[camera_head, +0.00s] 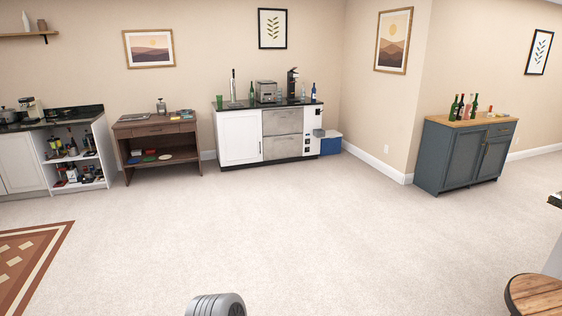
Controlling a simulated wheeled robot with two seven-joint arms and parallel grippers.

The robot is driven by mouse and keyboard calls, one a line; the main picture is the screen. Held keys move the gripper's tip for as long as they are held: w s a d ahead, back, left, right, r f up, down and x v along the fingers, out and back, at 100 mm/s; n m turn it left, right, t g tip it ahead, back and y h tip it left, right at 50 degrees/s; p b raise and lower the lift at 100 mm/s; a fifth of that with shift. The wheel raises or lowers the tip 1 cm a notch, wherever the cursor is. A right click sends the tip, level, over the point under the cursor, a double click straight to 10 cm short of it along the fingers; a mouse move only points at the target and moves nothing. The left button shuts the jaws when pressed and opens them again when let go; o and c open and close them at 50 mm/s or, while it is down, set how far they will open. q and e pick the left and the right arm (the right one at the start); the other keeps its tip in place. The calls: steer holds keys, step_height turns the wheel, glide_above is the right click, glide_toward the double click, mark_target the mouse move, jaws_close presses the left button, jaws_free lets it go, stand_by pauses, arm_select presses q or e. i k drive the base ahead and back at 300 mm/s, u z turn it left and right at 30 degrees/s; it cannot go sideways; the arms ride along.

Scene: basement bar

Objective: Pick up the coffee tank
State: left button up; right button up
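I cannot tell for sure which object is the coffee tank. A tall black coffee-machine-like appliance (292,82) stands on the dark top of the white and grey counter (240,138) at the far wall. A silver boxy appliance (266,91) stands left of it. A small greyish jar-like object (161,105) stands on the brown wooden desk (150,128) further left. All are small and far from me. Neither of my grippers is in view.
Wide pale carpet (270,220) lies clear between me and the counters. A patterned rug (30,258) is at left, a round wooden stool (535,294) at the bottom right. A blue cabinet (460,155) with bottles stands at right, and a blue box (331,145) beside the counter.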

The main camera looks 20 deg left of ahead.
mark_target(25, 114)
steer(key=u, duration=0.95)
steer(key=i, duration=2)
steer(key=u, duration=1.3)
steer(key=i, duration=2.15)
steer(key=u, duration=0.55)
steer(key=i, duration=2.55)
steer(key=u, duration=0.15)
steer(key=i, duration=4.1)
